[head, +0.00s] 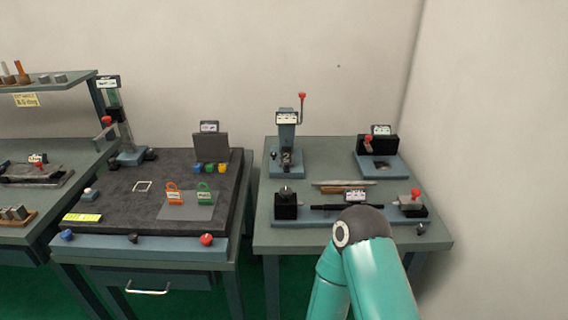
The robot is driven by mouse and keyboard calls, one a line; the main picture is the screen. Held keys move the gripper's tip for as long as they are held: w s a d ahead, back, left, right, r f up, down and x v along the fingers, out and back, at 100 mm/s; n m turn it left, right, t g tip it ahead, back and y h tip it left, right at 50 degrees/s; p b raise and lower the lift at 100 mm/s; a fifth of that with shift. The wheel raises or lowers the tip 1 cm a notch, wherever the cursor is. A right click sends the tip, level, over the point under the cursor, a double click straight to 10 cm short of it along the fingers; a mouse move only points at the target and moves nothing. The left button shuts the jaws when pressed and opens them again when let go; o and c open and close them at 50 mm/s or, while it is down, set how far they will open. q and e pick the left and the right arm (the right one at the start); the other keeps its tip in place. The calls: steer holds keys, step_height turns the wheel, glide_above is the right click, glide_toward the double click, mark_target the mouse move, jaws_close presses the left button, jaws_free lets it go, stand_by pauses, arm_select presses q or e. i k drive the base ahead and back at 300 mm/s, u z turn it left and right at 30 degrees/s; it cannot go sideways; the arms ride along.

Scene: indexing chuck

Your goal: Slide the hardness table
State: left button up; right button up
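No thing in the head view can be surely read as the hardness table, as the labels are too small. An upright blue-grey device (286,140) with a red-knobbed lever stands at the back left of the right bench; a plate on it reads 2. A lower blue device (382,167) with a black block and red knob stands at the back right. Along the front lies a blue base (300,222) with a black block, a dark bar and a grey-and-red end block. My teal arm rises from the bottom and covers part of this bench's front. Neither gripper shows.
The right bench (262,240) stands near the right wall. A shelved bench (50,150) is at left. A narrow gap separates the middle and right benches.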

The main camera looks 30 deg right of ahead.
mark_target(286, 165)
steer(key=z, duration=0.1)
steer(key=k, duration=1)
steer(key=z, duration=0.95)
steer(key=i, duration=1.35)
steer(key=u, duration=1.15)
